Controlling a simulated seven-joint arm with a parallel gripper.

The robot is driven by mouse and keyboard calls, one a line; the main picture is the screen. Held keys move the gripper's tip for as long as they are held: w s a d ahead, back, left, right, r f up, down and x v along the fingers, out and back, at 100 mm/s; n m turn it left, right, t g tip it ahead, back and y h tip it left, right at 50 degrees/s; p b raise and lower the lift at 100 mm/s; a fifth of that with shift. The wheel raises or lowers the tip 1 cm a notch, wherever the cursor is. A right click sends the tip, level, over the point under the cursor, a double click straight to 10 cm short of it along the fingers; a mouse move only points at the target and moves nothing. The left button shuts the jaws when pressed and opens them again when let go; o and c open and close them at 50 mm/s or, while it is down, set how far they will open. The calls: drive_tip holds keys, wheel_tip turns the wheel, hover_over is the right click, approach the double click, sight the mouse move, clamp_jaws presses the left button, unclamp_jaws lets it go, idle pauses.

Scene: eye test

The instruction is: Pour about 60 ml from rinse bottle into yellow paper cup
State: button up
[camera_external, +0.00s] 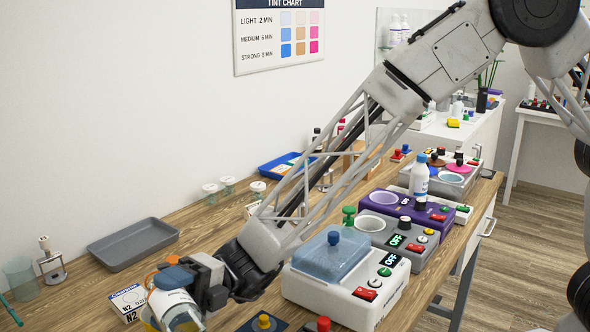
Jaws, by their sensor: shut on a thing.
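My gripper (188,285) is at the lower left, low over the wooden bench and close to the bottom edge of the picture. It is shut on a pale, bottle-like thing with a label, which I take to be the rinse bottle (182,314). The lower part of this bottle is cut off by the picture edge, and its tilt is hard to tell. A small bit of yellow (150,318) shows at its left, possibly the yellow paper cup. Most of that is hidden or out of the picture. Any liquid flow cannot be made out.
A box marked N2 (127,302) stands left of my gripper. A grey tray (133,244) lies behind it, with a clear beaker (21,279) at far left. A white bath with a blue lid (333,259) stands at right. A white blue-capped bottle (420,177) is farther back.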

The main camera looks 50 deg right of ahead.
drive_tip(key=shift+s, duration=0.4)
drive_tip(key=shift+f+m, duration=0.1)
drive_tip(key=shift+m, duration=0.4)
idle(0.9)
drive_tip(key=shift+s+r+n+g+h, duration=0.2)
drive_tip(key=shift+n+g+h, duration=0.15)
drive_tip(key=shift+n, duration=0.75)
drive_tip(key=shift+a+f+n+h, duration=0.1)
drive_tip(key=shift+f+n+h, duration=0.15)
drive_tip(key=shift+f+n, duration=0.45)
drive_tip(key=shift+r, duration=0.1)
drive_tip(key=shift+s, duration=0.1)
drive_tip(key=shift+s+a+r+n+g+h, duration=0.1)
drive_tip(key=shift+s+n+g+h, duration=0.1)
drive_tip(key=shift+n, duration=0.3)
drive_tip(key=shift+s+r+n+g+h, duration=0.1)
drive_tip(key=shift+n+h, duration=0.1)
drive_tip(key=shift+n, duration=0.3)
